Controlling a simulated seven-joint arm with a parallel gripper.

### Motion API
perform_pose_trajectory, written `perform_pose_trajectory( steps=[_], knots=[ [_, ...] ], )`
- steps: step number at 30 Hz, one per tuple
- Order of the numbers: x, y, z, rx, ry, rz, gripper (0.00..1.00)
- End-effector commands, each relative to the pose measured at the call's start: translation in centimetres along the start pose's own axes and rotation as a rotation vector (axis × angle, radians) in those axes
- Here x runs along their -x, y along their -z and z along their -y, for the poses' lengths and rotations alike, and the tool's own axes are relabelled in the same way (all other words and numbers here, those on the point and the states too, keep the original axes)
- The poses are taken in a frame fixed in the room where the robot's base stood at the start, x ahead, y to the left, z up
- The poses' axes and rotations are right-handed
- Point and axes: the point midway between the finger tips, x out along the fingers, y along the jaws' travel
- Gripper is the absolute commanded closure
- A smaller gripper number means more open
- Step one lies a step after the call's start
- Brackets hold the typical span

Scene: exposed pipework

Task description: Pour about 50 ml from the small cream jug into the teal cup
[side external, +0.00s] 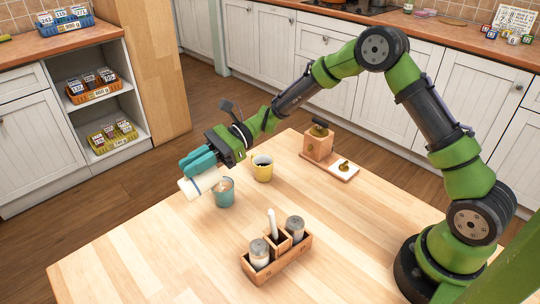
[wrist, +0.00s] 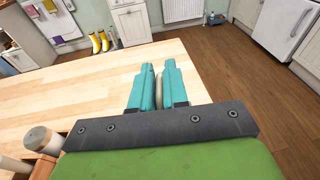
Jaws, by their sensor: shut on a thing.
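My gripper (side external: 190,167), with teal fingers, is shut on the small cream jug (side external: 203,184). The jug is tipped far over on its side, above and beside the teal cup (side external: 225,197), with one end close to the cup's rim. The teal cup stands upright on the table and its opening shows a light brownish content. I cannot make out a stream between jug and cup. In the wrist view, my fingers (wrist: 158,72) have a narrow pale strip of the jug (wrist: 159,90) between them; the rest is hidden, and the teal cup does not show.
A yellow cup (side external: 262,171) with dark content stands just behind the teal cup. A wooden caddy (side external: 277,266) with shakers is at the front. The table's left front is clear.

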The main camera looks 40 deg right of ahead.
Motion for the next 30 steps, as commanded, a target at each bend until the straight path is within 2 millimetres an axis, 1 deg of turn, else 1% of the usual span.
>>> perform_pose_trajectory(
  steps=[30],
  knots=[
    [1.06, -0.40, -0.12, -0.007, 0.006, 0.123, 1.00]
  ],
)
